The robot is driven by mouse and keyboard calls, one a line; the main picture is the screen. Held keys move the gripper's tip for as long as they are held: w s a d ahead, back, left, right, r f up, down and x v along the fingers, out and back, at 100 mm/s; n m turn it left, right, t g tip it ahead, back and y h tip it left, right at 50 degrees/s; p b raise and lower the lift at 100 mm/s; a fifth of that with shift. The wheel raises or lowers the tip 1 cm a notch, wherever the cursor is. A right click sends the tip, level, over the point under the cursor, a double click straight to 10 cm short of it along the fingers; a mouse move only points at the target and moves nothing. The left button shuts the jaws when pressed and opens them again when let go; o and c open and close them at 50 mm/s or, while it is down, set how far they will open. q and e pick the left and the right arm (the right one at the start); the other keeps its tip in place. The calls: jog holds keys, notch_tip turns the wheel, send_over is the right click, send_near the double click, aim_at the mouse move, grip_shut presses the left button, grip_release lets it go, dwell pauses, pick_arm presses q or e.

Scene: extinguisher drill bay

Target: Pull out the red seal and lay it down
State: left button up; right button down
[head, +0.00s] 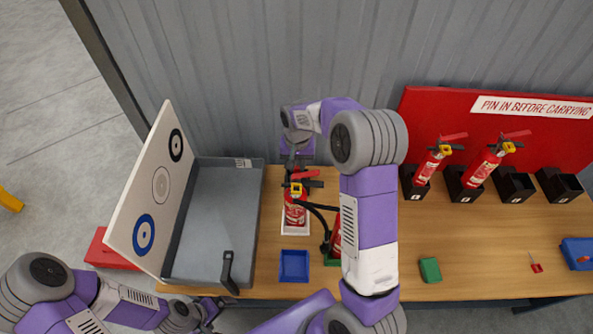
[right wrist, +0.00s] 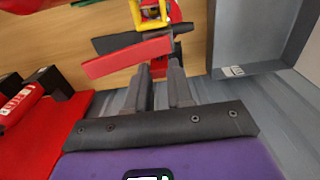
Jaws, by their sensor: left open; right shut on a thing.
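A red fire extinguisher (head: 295,212) stands upright in a white holder (head: 295,231), with a yellow ring (head: 297,189) and a red lever (head: 305,174) at its head. My right gripper (head: 293,167) is at the back of that head. In the right wrist view its fingers (right wrist: 163,78) are shut on a small red piece, apparently the red seal (right wrist: 159,70), mostly hidden between the fingertips. The red lever (right wrist: 127,58) and yellow ring (right wrist: 150,13) show just beyond. My left gripper (head: 212,309) is open and empty near the table's front edge.
A blue tray (head: 294,266) lies in front of the extinguisher, beside a grey bin (head: 212,222) with a target board (head: 150,200). A green block (head: 430,270) and a small red piece (head: 536,267) lie to the right. Two extinguishers stand in black holders at back right.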

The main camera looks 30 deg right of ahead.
aim_at(297, 168)
jog(key=shift+a+r+p, duration=0.1)
jog(key=shift+r+p, duration=1.5)
jog(key=shift+r, duration=0.7)
jog(key=shift+s+r+p, duration=0.1)
jog(key=shift+r+p, duration=1)
jog(key=shift+r, duration=0.45)
jog(key=shift+f, duration=0.1)
